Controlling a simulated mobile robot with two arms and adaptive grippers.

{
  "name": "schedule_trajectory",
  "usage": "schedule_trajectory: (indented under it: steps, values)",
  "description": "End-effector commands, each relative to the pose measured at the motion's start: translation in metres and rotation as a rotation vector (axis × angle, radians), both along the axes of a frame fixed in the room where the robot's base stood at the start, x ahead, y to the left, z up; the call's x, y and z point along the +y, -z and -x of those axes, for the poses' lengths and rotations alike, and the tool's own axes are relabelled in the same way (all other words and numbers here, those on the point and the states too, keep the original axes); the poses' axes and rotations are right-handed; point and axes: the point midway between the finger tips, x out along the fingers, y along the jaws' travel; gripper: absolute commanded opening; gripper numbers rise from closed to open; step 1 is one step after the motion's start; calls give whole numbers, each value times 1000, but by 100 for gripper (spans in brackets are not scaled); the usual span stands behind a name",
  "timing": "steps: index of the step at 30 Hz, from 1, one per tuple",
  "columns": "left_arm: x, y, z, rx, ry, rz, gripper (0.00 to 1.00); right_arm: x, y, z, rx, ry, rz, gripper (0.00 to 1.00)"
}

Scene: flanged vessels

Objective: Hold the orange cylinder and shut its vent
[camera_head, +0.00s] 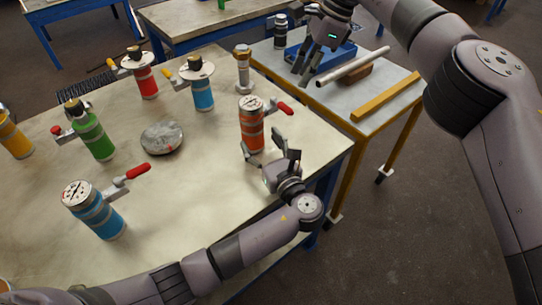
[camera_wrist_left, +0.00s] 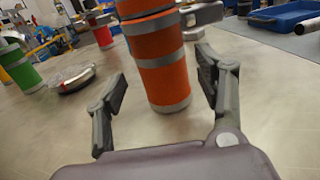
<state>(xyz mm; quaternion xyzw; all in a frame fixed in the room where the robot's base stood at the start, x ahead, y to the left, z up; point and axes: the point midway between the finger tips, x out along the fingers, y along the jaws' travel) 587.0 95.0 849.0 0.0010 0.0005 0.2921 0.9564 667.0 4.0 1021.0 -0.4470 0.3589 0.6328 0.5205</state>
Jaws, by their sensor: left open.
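The orange cylinder (camera_head: 251,126) stands upright on the near right part of the table. It has a gauge-like disc on top, and a red-handled vent lever (camera_head: 284,107) sticks out to its right. My left gripper (camera_head: 269,158) is open just in front of it. In the left wrist view the orange cylinder (camera_wrist_left: 160,60) shows between and beyond the open fingers (camera_wrist_left: 160,95), with no clear contact; its top and red handle are out of that view. My right gripper (camera_head: 310,62) is over the side table, its fingers apart and pointing down.
A blue cylinder (camera_head: 96,214) with a red handle stands at near left. Green (camera_head: 92,135), red (camera_head: 145,80) and another blue cylinder (camera_head: 202,92) stand farther back. A grey disc (camera_head: 162,138) lies mid-table. The side table holds a blue tray (camera_head: 334,60), a rod (camera_head: 352,67) and a yellow bar (camera_head: 386,97).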

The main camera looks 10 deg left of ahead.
Motion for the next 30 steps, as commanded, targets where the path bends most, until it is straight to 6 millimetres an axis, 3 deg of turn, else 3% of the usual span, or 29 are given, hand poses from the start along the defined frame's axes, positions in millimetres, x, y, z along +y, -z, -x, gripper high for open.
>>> schedule_trajectory:
  steps: [6, 13, 27, 30]
  values:
    - [25, -1, -37, -2, -1, -3, 64, 0, 0, 0, 0, 0, 0, 33]
    - [44, 0, -66, 0, -1, -1, 64, 0, 0, 0, 0, 0, 0, 33]
    - [51, 0, -77, -1, 1, 2, 64, 0, 0, 0, 0, 0, 0, 33]
    - [51, 0, -76, -1, 1, 1, 58, 0, 0, 0, 0, 0, 0, 33]
